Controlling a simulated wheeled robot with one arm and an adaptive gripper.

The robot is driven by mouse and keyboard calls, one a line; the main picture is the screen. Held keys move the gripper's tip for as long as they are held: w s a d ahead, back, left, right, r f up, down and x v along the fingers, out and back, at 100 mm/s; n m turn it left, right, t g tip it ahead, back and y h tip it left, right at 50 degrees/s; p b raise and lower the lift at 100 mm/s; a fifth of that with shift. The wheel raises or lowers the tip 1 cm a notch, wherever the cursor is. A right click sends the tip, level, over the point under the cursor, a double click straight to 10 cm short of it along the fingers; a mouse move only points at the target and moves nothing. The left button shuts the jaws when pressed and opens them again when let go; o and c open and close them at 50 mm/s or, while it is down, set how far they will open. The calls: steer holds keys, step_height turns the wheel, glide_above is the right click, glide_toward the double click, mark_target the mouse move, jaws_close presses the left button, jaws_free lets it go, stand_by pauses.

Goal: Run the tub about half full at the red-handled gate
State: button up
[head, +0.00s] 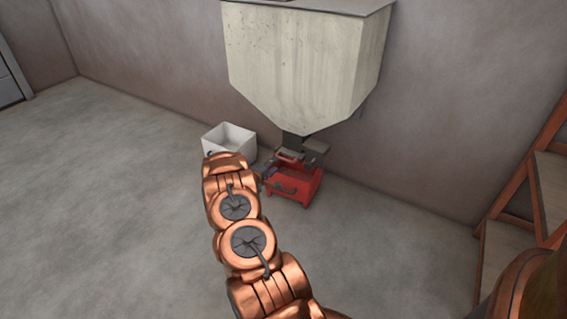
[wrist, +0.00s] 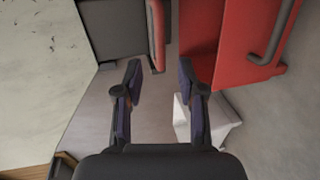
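The red tub (head: 297,190) with a dark handle stands on the floor under the hopper's grey outlet (head: 292,142). It also shows at upper right in the wrist view (wrist: 235,45). I see no pellets in it, but little of its inside shows. The red gate handle (wrist: 157,35) is a bar beside the dark outlet in the wrist view. My gripper (wrist: 161,80) is open and empty, with the near end of the red bar just ahead of the gap between its fingertips. In the head view my gripper is partly hidden by my arm, just left of the tub.
The large pale hopper (head: 305,65) hangs at the back wall, above the tub. A white open bin (head: 230,138) stands on the floor left of the tub. An orange rack with boards (head: 540,185) stands at the right. The floor on the left is clear.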

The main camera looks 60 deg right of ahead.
mark_target(284, 159)
steer(key=shift+b+x, duration=1.45)
steer(key=shift+x, duration=2.45)
steer(key=shift+s, duration=0.15)
jaws_close()
